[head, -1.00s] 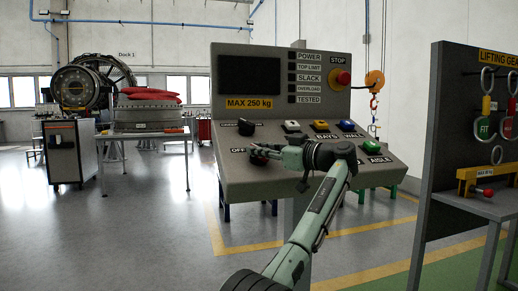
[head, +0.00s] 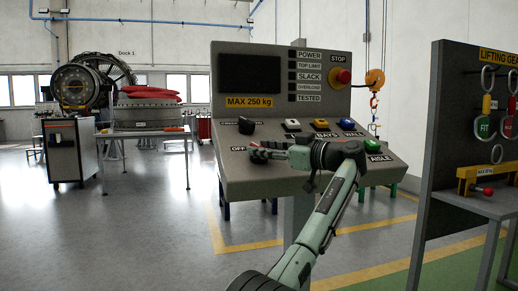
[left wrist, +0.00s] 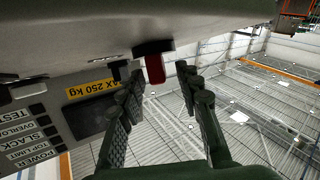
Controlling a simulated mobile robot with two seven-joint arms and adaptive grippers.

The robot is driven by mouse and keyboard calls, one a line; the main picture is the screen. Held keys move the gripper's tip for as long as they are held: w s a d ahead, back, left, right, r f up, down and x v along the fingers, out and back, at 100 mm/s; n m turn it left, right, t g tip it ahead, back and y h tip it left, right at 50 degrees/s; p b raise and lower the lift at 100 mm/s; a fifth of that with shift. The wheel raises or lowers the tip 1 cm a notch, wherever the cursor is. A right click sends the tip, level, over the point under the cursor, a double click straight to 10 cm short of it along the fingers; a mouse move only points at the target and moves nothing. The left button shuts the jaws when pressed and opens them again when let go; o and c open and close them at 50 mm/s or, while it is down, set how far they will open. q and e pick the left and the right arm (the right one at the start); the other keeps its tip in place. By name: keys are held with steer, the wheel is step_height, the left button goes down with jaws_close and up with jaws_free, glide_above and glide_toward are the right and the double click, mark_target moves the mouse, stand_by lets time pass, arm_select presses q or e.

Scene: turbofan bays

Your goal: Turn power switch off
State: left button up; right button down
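The grey control panel (head: 285,180) stands in front of me, with the OFF label (head: 238,150) at the left of its sloped face. My left gripper (head: 262,152) is just right of that label, low over the slope. In the left wrist view its two fingers (left wrist: 160,95) are spread apart with nothing clamped between them. A red switch handle (left wrist: 155,68) on a black base shows just ahead of the fingertips, roughly in line with the gap. I take it for the power switch; in the head view the gripper mostly hides it. My right gripper is not in view.
A black knob (head: 246,127) sits above the OFF label. A red stop button (head: 341,76) is on the upright face. A lifting gear rack (head: 440,120) stands at right.

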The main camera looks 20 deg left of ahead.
arm_select(q)
steer(key=v, duration=1)
